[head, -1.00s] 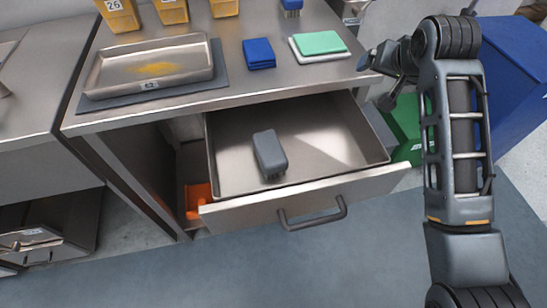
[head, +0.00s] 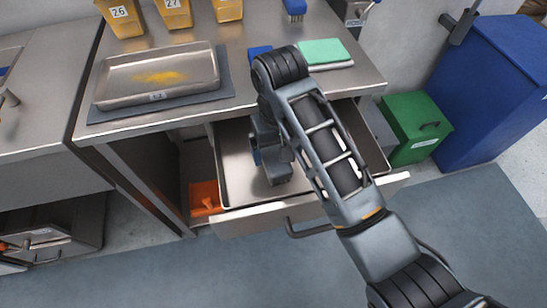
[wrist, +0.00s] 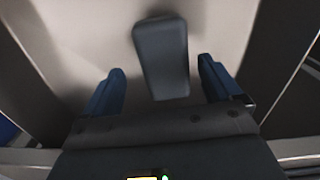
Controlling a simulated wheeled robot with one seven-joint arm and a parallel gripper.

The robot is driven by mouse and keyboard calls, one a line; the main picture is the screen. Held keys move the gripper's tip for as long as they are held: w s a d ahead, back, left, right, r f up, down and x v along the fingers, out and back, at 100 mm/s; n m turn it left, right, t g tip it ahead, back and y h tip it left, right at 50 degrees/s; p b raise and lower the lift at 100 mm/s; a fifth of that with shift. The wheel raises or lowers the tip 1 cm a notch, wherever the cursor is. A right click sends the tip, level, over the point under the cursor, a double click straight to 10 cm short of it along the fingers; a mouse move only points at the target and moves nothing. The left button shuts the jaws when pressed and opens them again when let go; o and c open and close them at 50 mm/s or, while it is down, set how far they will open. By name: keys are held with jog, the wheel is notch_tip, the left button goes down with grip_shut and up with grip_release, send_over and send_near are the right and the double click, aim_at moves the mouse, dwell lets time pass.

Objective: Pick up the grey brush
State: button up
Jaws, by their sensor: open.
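The grey brush lies in the open steel drawer (head: 232,183). In the head view only its near end (head: 279,175) shows below my arm. In the wrist view the grey brush (wrist: 161,50) is a dark rounded block in the upper middle. My gripper (wrist: 161,68) is open, its two blue fingers on either side of the brush's near part with a gap on each side. In the head view my gripper reaches down into the drawer, and my arm hides most of it. How high the fingers are above the drawer floor I cannot tell.
The steel counter above holds a tray with yellow powder (head: 158,76), yellow bins (head: 175,13), a blue cloth (head: 259,51), a green cloth (head: 322,50) and a blue brush (head: 294,8). A green box (head: 416,128) and blue bin (head: 497,85) stand right. An orange object (head: 205,196) is left of the drawer.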

aim_at(275, 156)
jog(key=f, duration=0.5)
jog(key=shift+a, duration=0.35)
jog(key=c, duration=1.1)
